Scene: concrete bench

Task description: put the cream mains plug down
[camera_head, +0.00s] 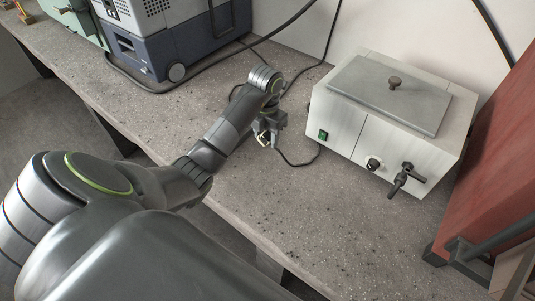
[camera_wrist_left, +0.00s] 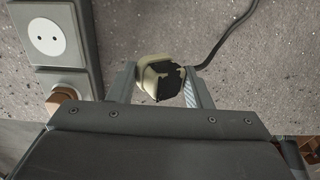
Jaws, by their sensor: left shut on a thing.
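The cream mains plug (camera_wrist_left: 153,77) shows in the left wrist view with a black face, between the two fingers of my left gripper (camera_wrist_left: 160,88). That gripper is shut on it. A dark cord (camera_wrist_left: 228,34) runs from beside the plug toward the top right. In the head view my left gripper (camera_head: 266,137) is over the concrete bench (camera_head: 215,205), left of the white bath, with a small cream part of the plug (camera_head: 262,140) showing. I cannot tell whether the plug touches the bench. My right gripper is not in view.
The white lidded bath (camera_head: 340,127) stands right of my gripper. A blue-grey machine (camera_head: 190,50) is behind. Bare bench lies in front.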

